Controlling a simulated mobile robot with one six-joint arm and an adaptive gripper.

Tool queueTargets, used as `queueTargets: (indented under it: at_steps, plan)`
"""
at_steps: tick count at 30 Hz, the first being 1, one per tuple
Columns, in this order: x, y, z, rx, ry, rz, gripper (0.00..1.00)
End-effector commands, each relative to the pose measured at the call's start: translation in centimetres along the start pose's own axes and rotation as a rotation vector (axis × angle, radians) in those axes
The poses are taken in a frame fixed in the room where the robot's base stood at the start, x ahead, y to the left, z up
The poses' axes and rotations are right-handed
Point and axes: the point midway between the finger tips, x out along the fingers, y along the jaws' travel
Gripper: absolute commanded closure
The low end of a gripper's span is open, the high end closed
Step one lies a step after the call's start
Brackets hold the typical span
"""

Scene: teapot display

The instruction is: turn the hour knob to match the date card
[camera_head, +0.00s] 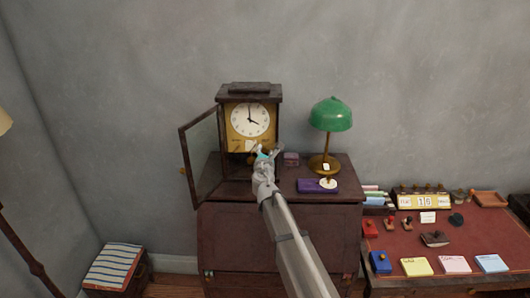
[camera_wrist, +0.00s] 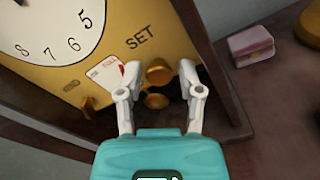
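The clock (camera_head: 232,132) stands on the cabinet with its glass door (camera_head: 203,155) swung open to the left. Its white dial (camera_head: 249,119) shows about four o'clock. In the wrist view, a brass knob (camera_wrist: 158,72) sits below the word SET, with a second rounded brass piece (camera_wrist: 156,101) under it. A white card with red marks (camera_wrist: 107,73) is on the clock front, left of the knob; its writing is too small to read. My gripper (camera_wrist: 159,69) is open, its fingertips on either side of the upper knob with gaps visible. Which knob sets the hour is unclear.
A small pink-purple box (camera_wrist: 251,44) stands right of the clock. A green lamp (camera_head: 331,115) and a purple item (camera_head: 312,186) are farther right. The red-topped desk (camera_head: 396,240) holds a block calendar (camera_head: 424,201) reading 16, stamps and note pads.

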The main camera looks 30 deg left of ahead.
Motion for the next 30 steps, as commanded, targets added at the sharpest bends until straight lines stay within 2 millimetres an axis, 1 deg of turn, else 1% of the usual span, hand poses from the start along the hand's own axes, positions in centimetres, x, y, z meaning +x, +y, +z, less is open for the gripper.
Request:
queueTargets:
  at_steps: [2,12,17,23,30]
  plan:
    - [0.0,0.0,0.0,0.000,0.000,0.000,0.32]
    - [0.0,0.0,0.0,0.000,0.000,0.001,0.32]
    - [-0.4,0.0,0.0,0.000,0.000,0.001,0.32]
    - [-2.3,0.0,0.0,0.000,0.000,0.001,0.32]
    - [-6.0,-0.1,0.1,0.000,0.000,0.000,0.32]
